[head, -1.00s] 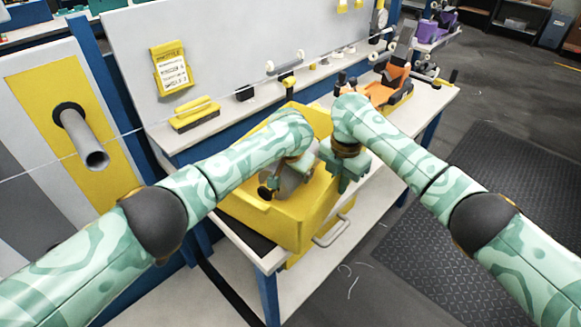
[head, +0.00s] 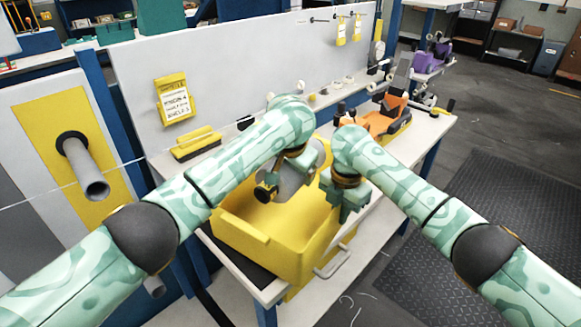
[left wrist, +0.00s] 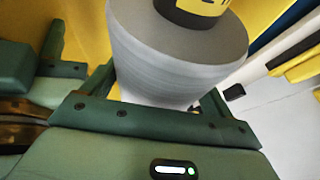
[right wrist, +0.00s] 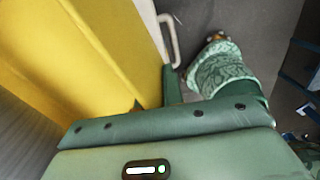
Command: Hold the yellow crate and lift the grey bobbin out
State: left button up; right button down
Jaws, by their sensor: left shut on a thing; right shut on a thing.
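The yellow crate (head: 262,262) stands on the workbench, and its inside shows in the head view. My left gripper (head: 303,166) is shut on the grey bobbin (head: 287,187) and holds it tilted over the crate's inside, clear of the crate floor. The bobbin, with its dark and yellow end, fills the middle of the left wrist view (left wrist: 170,65) between the fingers. My right gripper (head: 345,207) is shut on the crate's right wall; in the right wrist view the yellow wall (right wrist: 95,55) runs up to the fingers, one finger being mostly hidden.
A yellow label card (head: 173,100) hangs on the grey back panel. A yellow-handled brush (head: 196,143) and an orange device (head: 385,118) stand on the bench behind the crate. A grey post (head: 88,175) sticks out at left. Open floor lies to the right.

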pick_arm(q)
jog(key=shift+r, duration=0.1)
jog(key=c, duration=0.3)
pick_arm(e)
jog(key=shift+w+d, duration=0.1)
jog(key=shift+d, duration=0.05)
pick_arm(q)
jog(key=shift+r, duration=4)
jog(key=shift+c, duration=0.2)
